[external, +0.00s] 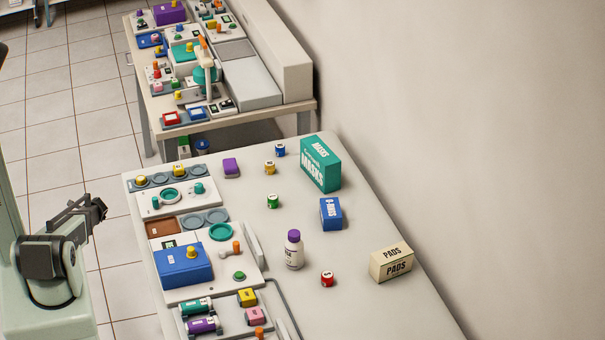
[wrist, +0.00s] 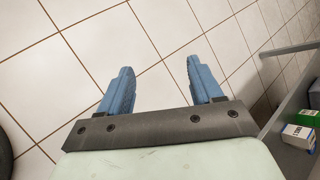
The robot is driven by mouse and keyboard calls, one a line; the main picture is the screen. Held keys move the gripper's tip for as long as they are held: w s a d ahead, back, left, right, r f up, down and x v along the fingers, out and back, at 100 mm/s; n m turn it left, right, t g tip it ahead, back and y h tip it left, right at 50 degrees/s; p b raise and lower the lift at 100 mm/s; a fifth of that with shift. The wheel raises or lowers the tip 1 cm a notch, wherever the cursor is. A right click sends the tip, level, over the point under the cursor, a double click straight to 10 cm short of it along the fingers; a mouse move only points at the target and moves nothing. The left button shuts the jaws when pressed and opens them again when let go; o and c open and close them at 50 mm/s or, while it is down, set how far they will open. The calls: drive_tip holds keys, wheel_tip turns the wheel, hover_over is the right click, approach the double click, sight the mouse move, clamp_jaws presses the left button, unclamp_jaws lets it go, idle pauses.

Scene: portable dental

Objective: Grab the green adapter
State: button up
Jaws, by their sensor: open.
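A small green cylinder-like piece (external: 272,201), which looks like the green adapter, stands on the bare middle of the near table. Similar small pieces in yellow (external: 270,168), blue (external: 280,150) and red (external: 327,279) stand apart from it. My gripper (external: 97,208) is off the table's left side, well away from the green piece. In the wrist view my gripper (wrist: 160,76) has its two blue fingers apart with nothing between them, above tiled floor. The green piece is not in the wrist view.
The near table (external: 370,310) holds a teal masks box (external: 320,170), blue box (external: 331,214), pads box (external: 391,263), purple-capped bottle (external: 293,252) and purple block (external: 231,168). A blue case (external: 184,266) and trays line its left side. A wall stands at right.

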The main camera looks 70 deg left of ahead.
drive_tip(key=w+a+r+n+h, duration=0.1)
drive_tip(key=w+a+r, duration=0.3)
drive_tip(key=w+r, duration=0.35)
drive_tip(key=w+a+r+n+t+h, duration=0.1)
drive_tip(key=w+a+r+n, duration=0.1)
drive_tip(key=w+a+r, duration=0.5)
drive_tip(key=w+a+r+n+h, duration=0.1)
drive_tip(key=w+a+r+h, duration=0.1)
drive_tip(key=w+r, duration=0.55)
drive_tip(key=w+d+r+m+t+h, duration=0.1)
drive_tip(key=w+d+r+t+h, duration=0.15)
drive_tip(key=w+r, duration=0.9)
drive_tip(key=w+d+r+t+h, duration=0.1)
drive_tip(key=w+d+r, duration=0.3)
drive_tip(key=w+r, duration=0.8)
drive_tip(key=m, duration=0.9)
hover_over(274, 197)
drive_tip(key=f, duration=0.6)
drive_tip(key=shift+s+f, duration=0.2)
drive_tip(key=shift+s, duration=0.15)
drive_tip(key=shift+w+f, duration=0.15)
drive_tip(key=shift+f, duration=1.3)
drive_tip(key=shift+w+f, duration=0.15)
drive_tip(key=shift+f, duration=1.25)
drive_tip(key=c, duration=1.1)
